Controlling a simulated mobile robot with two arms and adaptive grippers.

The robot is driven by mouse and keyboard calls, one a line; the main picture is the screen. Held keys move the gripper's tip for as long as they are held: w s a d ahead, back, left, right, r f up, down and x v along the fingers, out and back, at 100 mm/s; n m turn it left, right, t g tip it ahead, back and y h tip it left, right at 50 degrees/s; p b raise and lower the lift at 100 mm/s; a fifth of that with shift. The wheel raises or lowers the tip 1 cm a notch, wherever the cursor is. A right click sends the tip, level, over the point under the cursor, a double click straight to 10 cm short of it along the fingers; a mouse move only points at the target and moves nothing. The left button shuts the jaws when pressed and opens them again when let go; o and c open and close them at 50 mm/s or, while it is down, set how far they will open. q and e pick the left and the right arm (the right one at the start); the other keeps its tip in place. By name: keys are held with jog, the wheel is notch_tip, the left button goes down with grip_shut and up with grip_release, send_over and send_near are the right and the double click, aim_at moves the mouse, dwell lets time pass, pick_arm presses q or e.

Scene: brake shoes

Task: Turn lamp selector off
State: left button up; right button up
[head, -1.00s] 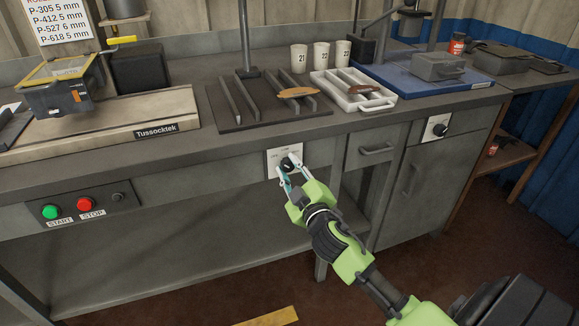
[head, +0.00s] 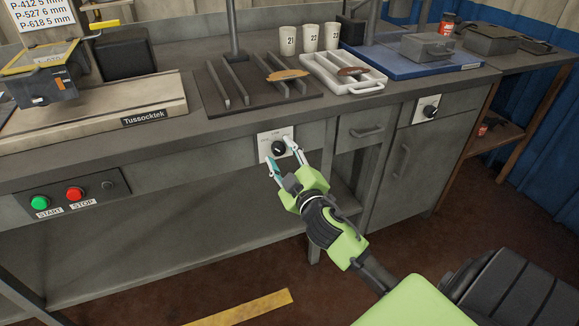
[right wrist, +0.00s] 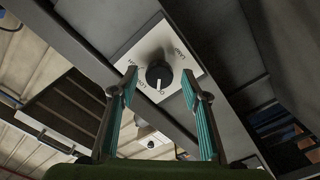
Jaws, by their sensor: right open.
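The lamp selector is a round black knob (head: 278,148) on a white plate (head: 264,151) on the bench front. In the right wrist view the knob (right wrist: 159,76) has a white pointer line toward the picture's bottom. The plate (right wrist: 182,52) reads LAMP, with smaller position labels that are hard to read. My right gripper (head: 280,154) is open in front of the plate. In the right wrist view its teal-padded fingers (right wrist: 159,84) lie either side of the knob, with visible gaps. Contact depth cannot be told. My left gripper is not in view.
A second selector (head: 430,108) is on the right cabinet. The green START (head: 40,203) and red STOP (head: 75,194) buttons are at the left. A drawer handle (head: 367,131) is right of the plate. The bench top edge overhangs above the knob.

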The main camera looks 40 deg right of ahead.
jog(key=v, duration=1.1)
jog(key=shift+w+a, duration=0.1)
